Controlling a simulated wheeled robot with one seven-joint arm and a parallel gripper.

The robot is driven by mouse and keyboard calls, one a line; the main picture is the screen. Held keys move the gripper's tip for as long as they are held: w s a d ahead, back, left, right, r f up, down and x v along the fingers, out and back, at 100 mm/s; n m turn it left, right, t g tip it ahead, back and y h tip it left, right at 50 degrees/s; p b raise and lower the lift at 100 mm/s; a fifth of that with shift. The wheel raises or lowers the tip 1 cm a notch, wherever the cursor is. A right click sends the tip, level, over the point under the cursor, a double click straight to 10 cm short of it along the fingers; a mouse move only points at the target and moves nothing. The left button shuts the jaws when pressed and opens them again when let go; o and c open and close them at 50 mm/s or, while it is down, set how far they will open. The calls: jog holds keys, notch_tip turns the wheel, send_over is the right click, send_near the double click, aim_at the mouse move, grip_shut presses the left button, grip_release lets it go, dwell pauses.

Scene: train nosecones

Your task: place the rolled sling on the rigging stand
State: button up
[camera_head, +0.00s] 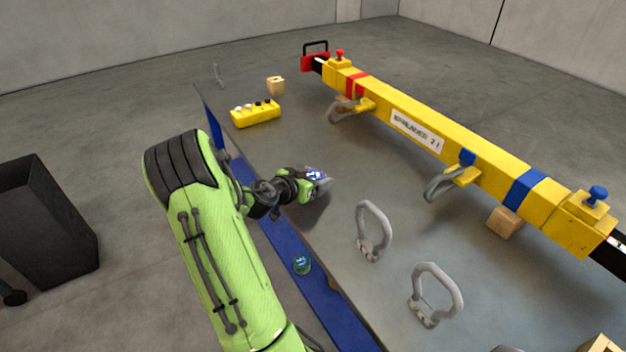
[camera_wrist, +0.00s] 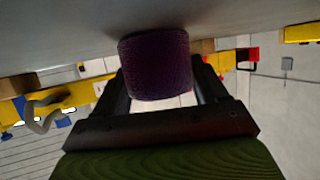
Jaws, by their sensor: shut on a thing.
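My gripper (camera_head: 314,184) is over the grey table top, near its blue left edge. In the wrist view, my gripper (camera_wrist: 162,85) is shut on a dark purple, woven-looking roll, the rolled sling (camera_wrist: 156,62), held between its two fingers. The sling is mostly hidden by my gripper in the head view. The grey-topped stand (camera_head: 300,150) with a blue edge strip runs under my arm; no other thing is plainly marked as the rigging stand. Whether the sling touches the top I cannot tell.
A yellow spreader beam (camera_head: 480,165) lies along the far side. Grey shackles (camera_head: 374,232) and (camera_head: 436,292) stand on the top nearer to me. A yellow control box (camera_head: 255,113) sits at the far left. A small teal round thing (camera_head: 302,263) lies on the blue strip.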

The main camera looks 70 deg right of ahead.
jog(key=shift+f, duration=0.1)
jog(key=o, duration=0.8)
jog(key=shift+f, duration=0.1)
jog(key=shift+c, duration=0.2)
jog(key=o, duration=0.4)
jog(key=shift+o, duration=0.2)
jog(key=shift+r, duration=0.3)
jog(key=p+v, duration=0.1)
jog(key=v, duration=1.1)
jog(key=shift+a+f, duration=0.1)
